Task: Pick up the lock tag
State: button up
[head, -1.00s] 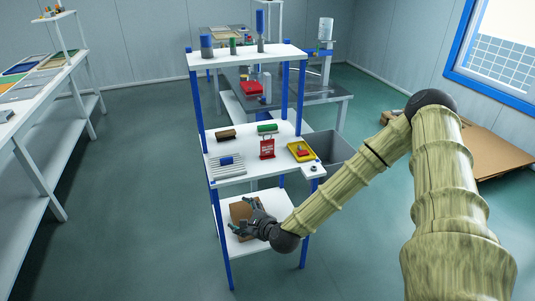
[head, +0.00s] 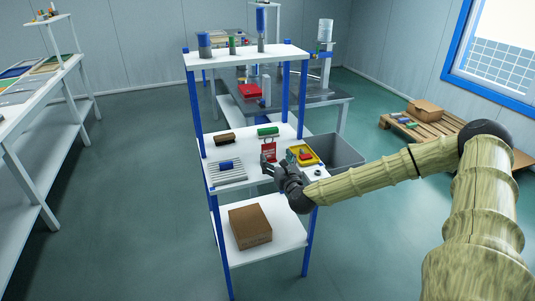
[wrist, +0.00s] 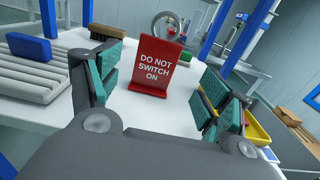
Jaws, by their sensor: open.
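The lock tag (wrist: 154,68) is a red upright plate on a small foot, lettered "DO NOT SWITCH ON", with a metal ring at its top. It stands on the middle shelf (head: 243,181) of a white rack with blue posts. In the head view the lock tag (head: 269,147) is partly hidden behind my gripper (head: 268,163). In the wrist view my gripper (wrist: 160,100) is open, with a teal-padded finger on each side of the view. The tag stands upright between and beyond the fingers, apart from both.
On the same shelf are a grey ribbed tray (head: 227,176) with a blue block (head: 226,165), a brown brush (head: 224,138), a green block (head: 268,131) and a yellow tray (head: 311,160). A cardboard box (head: 250,228) sits on the shelf below.

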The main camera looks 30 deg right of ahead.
aim_at(269, 151)
jog(key=shift+f+p+x, duration=0.1)
jog(key=shift+p+x, duration=0.4)
jog(key=shift+x, duration=1.3)
jog(key=shift+f+p+x, duration=0.15)
jog(key=shift+p+x, duration=0.3)
jog(key=shift+x, duration=1.35)
jog(key=shift+a, duration=0.25)
jog(key=shift+c, duration=0.2)
jog(key=c, duration=1)
